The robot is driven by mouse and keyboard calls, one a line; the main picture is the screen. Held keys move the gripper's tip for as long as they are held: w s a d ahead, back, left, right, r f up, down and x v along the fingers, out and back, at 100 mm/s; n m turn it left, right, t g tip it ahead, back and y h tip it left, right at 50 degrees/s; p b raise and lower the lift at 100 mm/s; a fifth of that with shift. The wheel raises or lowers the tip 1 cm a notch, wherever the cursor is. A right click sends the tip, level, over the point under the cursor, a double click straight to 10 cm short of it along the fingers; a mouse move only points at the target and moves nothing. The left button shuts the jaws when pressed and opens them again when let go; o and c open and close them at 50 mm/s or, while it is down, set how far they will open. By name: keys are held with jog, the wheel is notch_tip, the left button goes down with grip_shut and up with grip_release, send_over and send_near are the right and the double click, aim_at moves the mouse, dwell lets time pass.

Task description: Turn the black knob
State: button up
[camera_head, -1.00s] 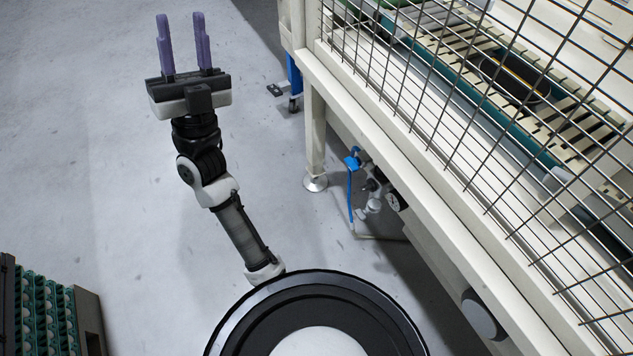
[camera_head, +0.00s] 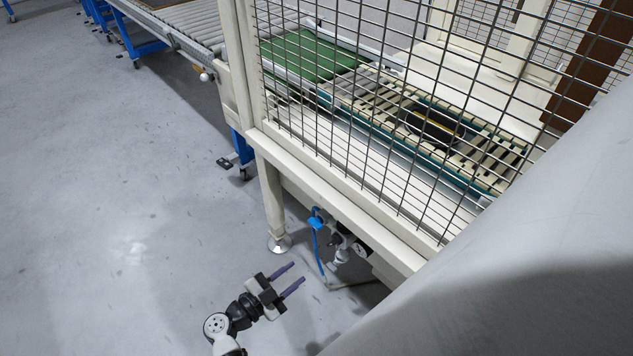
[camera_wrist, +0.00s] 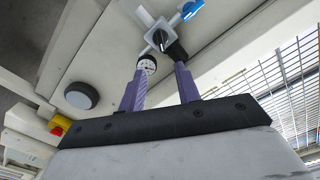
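The black knob (camera_wrist: 173,47) is on a small air valve unit under the machine frame. In the wrist view it lies just beyond my fingertips, partly behind the right finger; contact cannot be told. In the head view the black part of the unit (camera_head: 344,242) is small, with a blue handle (camera_head: 318,221) to its left. My gripper (camera_head: 298,272) is open and empty, with purple fingers pointing right toward the unit and a visible gap before it. In the wrist view my gripper (camera_wrist: 160,69) has its fingers spread below the knob. A round gauge (camera_wrist: 147,65) shows near the left finger.
The cream machine frame (camera_head: 330,205) with wire mesh (camera_head: 340,110) stands above the valve. Its leg (camera_head: 271,200) is left of the unit. Floor on the left is clear.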

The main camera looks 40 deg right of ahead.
jog(key=w+d, duration=0.1)
jog(key=d, duration=1.1)
jog(key=shift+d+p, duration=0.3)
jog(key=shift+p, duration=0.05)
jog(key=shift+c, duration=0.4)
grip_shut()
